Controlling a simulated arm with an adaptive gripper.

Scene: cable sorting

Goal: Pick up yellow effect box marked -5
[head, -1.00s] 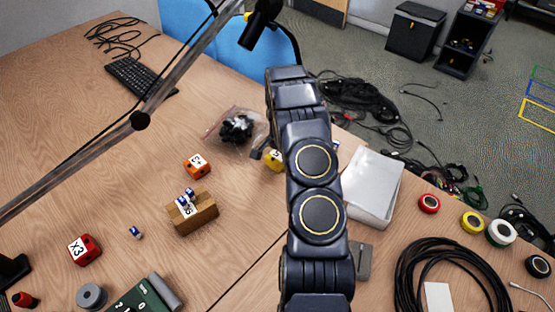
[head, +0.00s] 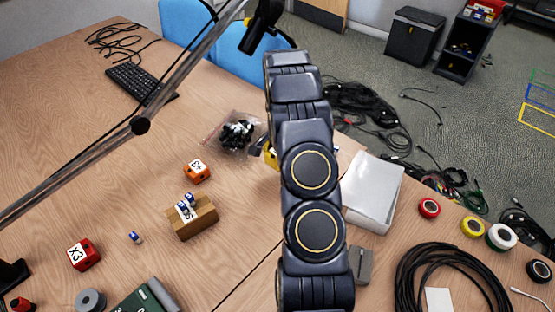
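A yellow box (head: 271,155) shows only as a small piece at the left edge of my arm, on the table beyond the middle. The rest of it is hidden behind my arm, and no marking on it can be read now. My gripper is mostly hidden behind my own arm links. A small dark part of it (head: 260,146) shows beside the yellow box. I cannot tell whether its fingers are open or shut, or whether they touch the box.
An orange box (head: 196,171) marked +3 or similar, a cardboard box (head: 191,217) holding small cylinders, and a red box (head: 84,254) marked x3 are on the left. A bag of black parts (head: 237,134) lies close by. A white tray (head: 372,190) is right of my arm.

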